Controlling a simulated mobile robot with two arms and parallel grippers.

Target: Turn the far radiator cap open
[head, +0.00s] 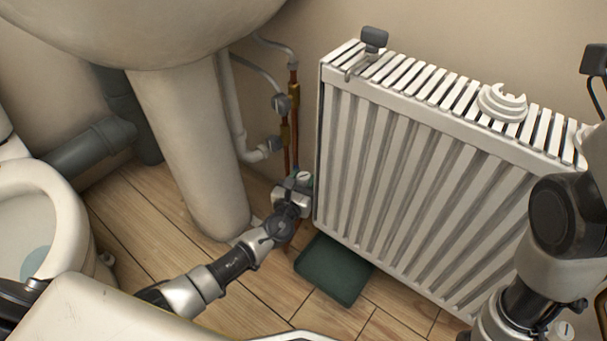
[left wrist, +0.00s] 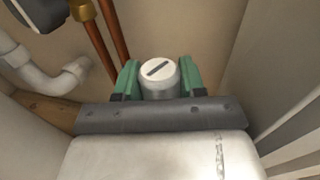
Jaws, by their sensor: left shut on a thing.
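The far radiator cap (left wrist: 158,72) is a round white cap with a dark slot across its top. In the left wrist view it sits between the green fingers of my left gripper (left wrist: 157,80), which is shut on it. In the head view, my left gripper (head: 303,185) reaches the lower left edge of the white radiator (head: 400,165), and the cap (head: 304,176) shows small there. The slot runs slantwise in the wrist view. My right arm comes in at the right edge of the head view; its gripper fingers are not visible.
Copper pipes (head: 294,110) with valves run up the wall behind the gripper. A dark green tray (head: 334,268) lies on the wooden floor under the radiator. A white ring-shaped part (head: 502,103) rests on the radiator top. A toilet (head: 40,215) is at far left.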

